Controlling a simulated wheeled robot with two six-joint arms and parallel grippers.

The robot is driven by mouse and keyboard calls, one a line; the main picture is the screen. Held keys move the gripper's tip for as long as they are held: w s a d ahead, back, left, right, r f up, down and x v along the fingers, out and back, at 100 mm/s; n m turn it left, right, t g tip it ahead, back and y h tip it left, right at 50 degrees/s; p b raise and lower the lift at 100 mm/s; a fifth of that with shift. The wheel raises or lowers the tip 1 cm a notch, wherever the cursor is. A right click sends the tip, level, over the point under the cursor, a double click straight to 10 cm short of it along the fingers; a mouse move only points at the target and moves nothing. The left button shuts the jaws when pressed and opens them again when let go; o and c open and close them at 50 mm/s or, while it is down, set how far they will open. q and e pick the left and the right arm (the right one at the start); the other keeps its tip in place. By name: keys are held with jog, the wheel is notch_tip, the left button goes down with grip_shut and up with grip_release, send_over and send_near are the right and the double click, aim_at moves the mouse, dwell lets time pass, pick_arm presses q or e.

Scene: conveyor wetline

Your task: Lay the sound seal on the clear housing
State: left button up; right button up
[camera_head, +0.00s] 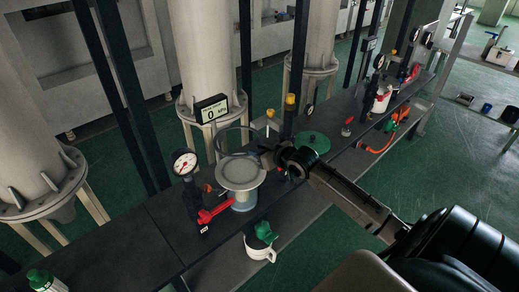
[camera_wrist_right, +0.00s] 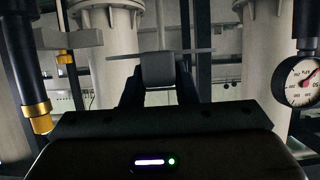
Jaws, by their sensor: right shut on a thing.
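The clear housing (camera_head: 243,200) stands on the dark bench, a short see-through cylinder under a wide pale grey rim. My right gripper (camera_head: 270,157) comes in from the right beside the rim and is shut on the seal, a thin grey ring (camera_head: 238,128). The ring shows above and behind the rim; I cannot tell whether they touch. In the right wrist view the seal (camera_wrist_right: 195,51) appears edge-on and roughly level, with a grey block (camera_wrist_right: 158,70) between the fingers. The fingers hide part of it. My left gripper is not in view.
A pressure gauge (camera_head: 184,162) and red lever (camera_head: 215,213) stand left of the housing. A display (camera_head: 211,108) reading 0 is behind. A green lid (camera_head: 315,141) lies to the right.

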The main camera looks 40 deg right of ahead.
notch_tip(320, 180, down, 13)
jog(key=b, duration=0.8)
jog(key=shift+s, duration=0.25)
jog(key=shift+f, duration=0.1)
jog(key=shift+f, duration=0.6)
dwell(0.7)
jog(key=o, duration=1.1)
jog(key=shift+c, duration=0.2)
jog(key=v, duration=1)
jog(key=shift+s+r, duration=0.15)
jog(key=shift+s, duration=0.25)
